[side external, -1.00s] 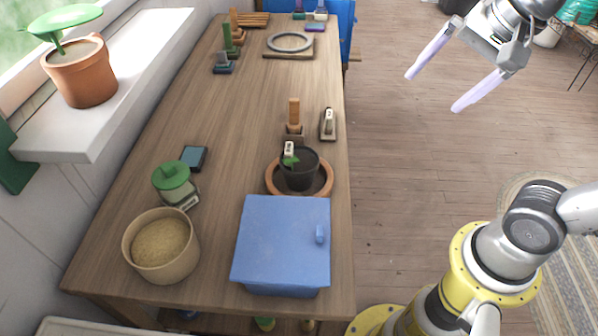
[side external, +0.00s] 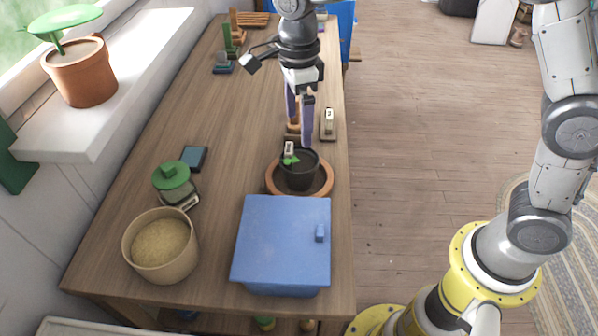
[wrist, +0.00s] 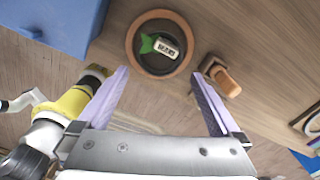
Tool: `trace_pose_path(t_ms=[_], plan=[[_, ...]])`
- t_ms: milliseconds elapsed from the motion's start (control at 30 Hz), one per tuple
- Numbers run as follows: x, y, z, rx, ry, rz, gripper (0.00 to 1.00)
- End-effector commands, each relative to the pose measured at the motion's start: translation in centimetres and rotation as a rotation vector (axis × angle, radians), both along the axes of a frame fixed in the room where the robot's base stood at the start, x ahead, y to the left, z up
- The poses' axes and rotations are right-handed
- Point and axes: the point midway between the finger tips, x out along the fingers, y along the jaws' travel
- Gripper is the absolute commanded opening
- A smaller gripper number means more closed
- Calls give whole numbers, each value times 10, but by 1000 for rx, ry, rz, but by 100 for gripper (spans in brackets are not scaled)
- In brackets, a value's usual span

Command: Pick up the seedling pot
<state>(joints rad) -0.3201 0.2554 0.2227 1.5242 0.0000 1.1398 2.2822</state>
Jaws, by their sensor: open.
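The seedling pot (side external: 299,174) is a small dark pot with a green leaf and a white label. It stands upright in a terracotta saucer (side external: 272,187) on the wooden table. In the wrist view the pot (wrist: 153,62) shows from above, ahead of the fingers and roughly midway between them. My gripper (side external: 299,131) has two pale purple fingers and hangs just above and behind the pot, pointing down. In the wrist view my gripper (wrist: 165,82) is spread wide with nothing between its fingers. I cannot tell from the side view whether a fingertip touches the pot.
A blue box (side external: 281,240) stands just in front of the saucer. A wooden block-like item (wrist: 221,76) and a small labelled stand (side external: 328,125) are close behind the pot. A glass jar with green lid (side external: 172,178) and a round tub (side external: 160,246) are at left.

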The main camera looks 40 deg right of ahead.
Motion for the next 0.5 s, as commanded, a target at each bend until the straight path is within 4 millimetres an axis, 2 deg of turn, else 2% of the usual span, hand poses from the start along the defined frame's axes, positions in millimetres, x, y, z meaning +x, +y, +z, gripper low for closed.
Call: trace_pose_path(t_ms=[100, 300, 500], plan=[[-1, -1, -24, -2, 6, -1, 100], [-1, -1, -56, -1, 5, -1, 100], [0, -1, -68, 0, 0, -1, 100]])
